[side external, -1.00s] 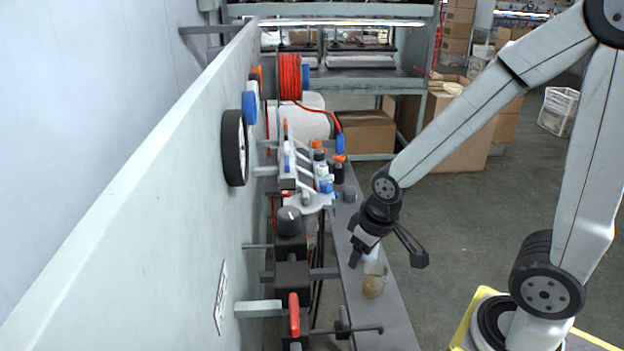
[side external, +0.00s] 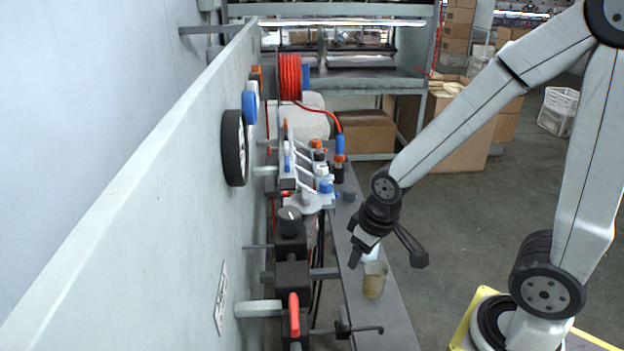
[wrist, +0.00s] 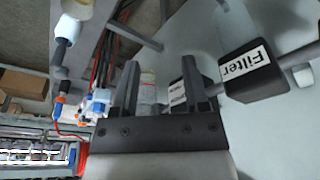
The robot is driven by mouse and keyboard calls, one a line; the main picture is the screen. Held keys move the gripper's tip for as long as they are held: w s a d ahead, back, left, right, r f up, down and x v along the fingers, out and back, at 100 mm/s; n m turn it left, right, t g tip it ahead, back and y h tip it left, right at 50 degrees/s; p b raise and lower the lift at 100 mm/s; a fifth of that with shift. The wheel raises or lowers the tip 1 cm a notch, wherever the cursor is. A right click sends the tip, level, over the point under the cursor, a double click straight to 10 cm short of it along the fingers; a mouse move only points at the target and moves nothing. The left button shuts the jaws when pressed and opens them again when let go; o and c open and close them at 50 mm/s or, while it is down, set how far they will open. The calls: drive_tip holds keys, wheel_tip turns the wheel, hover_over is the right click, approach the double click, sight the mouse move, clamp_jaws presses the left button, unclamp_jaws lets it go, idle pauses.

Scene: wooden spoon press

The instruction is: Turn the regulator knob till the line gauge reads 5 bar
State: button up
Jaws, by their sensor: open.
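The regulator knob appears to be the dark ribbed knob (side external: 289,221) on top of a black body beside the panel in the side external view. The line gauge appears to be the black-rimmed round dial (side external: 234,148) on the panel, seen nearly edge-on; its reading is hidden. My gripper (side external: 355,258) is to the right of the knob, over the grey bench and apart from the knob. In the wrist view my gripper (wrist: 160,85) shows two separated dark fingers, open. A pale cylinder (wrist: 148,92) and a labelled dark block (wrist: 179,95) show behind them, partly hidden.
A tan cup (side external: 374,280) stands on the bench (side external: 385,320) close to my gripper. A red-handled valve (side external: 294,314) is nearer the camera. A block labelled Filter (wrist: 252,72) is in the wrist view. A red hose coil (side external: 289,77) hangs at the back.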

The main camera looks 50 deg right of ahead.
drive_tip(key=o, duration=0.3)
drive_tip(key=shift+o, duration=0.7)
drive_tip(key=shift+w+r, duration=0.15)
drive_tip(key=shift+w, duration=0.05)
wheel_tip(320, 180, up, 12)
drive_tip(key=n+g, duration=0.3)
drive_tip(key=n, duration=1.1)
hover_over(289, 212)
drive_tip(key=shift+f, duration=0.2)
drive_tip(key=shift+f, duration=3.75)
drive_tip(key=c, duration=1.2)
